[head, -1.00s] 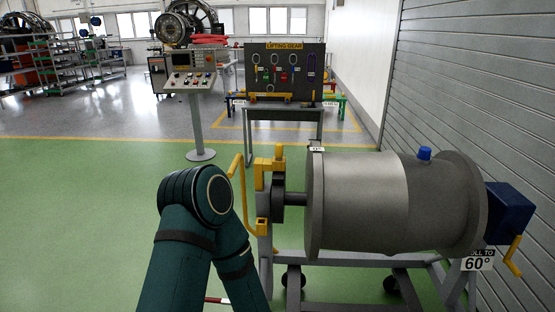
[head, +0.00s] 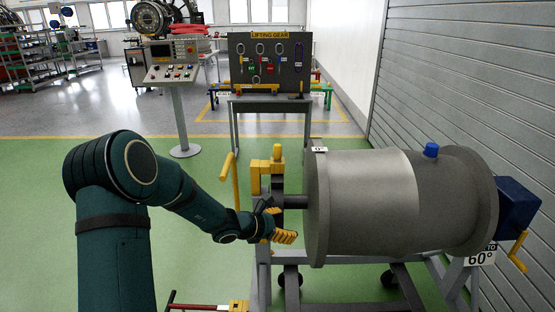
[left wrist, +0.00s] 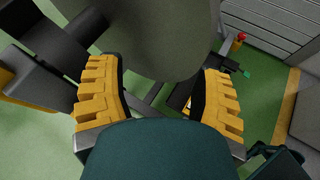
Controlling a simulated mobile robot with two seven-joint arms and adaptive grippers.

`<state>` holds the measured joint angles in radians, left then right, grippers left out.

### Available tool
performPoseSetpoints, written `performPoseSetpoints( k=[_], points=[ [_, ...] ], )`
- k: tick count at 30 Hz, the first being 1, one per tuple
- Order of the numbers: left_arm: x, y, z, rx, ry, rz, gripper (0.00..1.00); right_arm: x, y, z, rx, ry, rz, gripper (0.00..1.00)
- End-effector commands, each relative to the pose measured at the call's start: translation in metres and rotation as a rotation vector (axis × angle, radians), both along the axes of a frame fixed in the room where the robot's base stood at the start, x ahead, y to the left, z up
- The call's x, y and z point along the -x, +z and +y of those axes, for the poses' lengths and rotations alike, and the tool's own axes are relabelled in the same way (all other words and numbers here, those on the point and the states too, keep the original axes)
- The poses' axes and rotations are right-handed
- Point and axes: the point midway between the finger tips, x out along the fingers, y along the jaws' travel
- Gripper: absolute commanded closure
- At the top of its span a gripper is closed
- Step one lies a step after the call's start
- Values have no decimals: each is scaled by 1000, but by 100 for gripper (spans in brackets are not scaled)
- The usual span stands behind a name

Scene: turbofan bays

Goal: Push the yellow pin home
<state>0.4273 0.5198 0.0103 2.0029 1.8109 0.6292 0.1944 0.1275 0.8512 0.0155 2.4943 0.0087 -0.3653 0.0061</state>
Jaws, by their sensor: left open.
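The yellow pin (head: 277,152) stands upright at the top of a yellow bracket (head: 261,178), on the stand's left end beside the grey drum (head: 365,200). How deep the pin sits cannot be told. My left gripper (head: 285,236) is below and slightly right of the pin, apart from it, in front of the drum's shaft. In the left wrist view its two yellow-padded fingers (left wrist: 160,100) are spread wide with nothing held. The drum's grey body (left wrist: 165,35) shows beyond and between them. The pin is not clearly seen there. My right gripper is not seen.
A yellow handle (head: 228,180) rises left of the bracket. The grey wheeled stand (head: 350,258) carries the drum, with a blue box (head: 518,207) and yellow crank at its right end. A control console (head: 178,75) and lifting-gear board (head: 268,65) stand behind.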

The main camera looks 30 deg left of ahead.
Motion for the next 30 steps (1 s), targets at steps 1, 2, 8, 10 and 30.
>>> performPoseSetpoints(
  k=[1,2,8,10,30],
  points=[
    [-13,23,21,58,85,-56,34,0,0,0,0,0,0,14],
    [-20,36,33,93,131,-88,34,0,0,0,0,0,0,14],
    [-43,107,98,269,356,-278,34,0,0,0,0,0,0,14],
    [-46,122,112,304,401,-322,34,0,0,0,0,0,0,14],
    [-129,137,115,340,446,-367,34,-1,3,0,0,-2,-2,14]
  ],
)
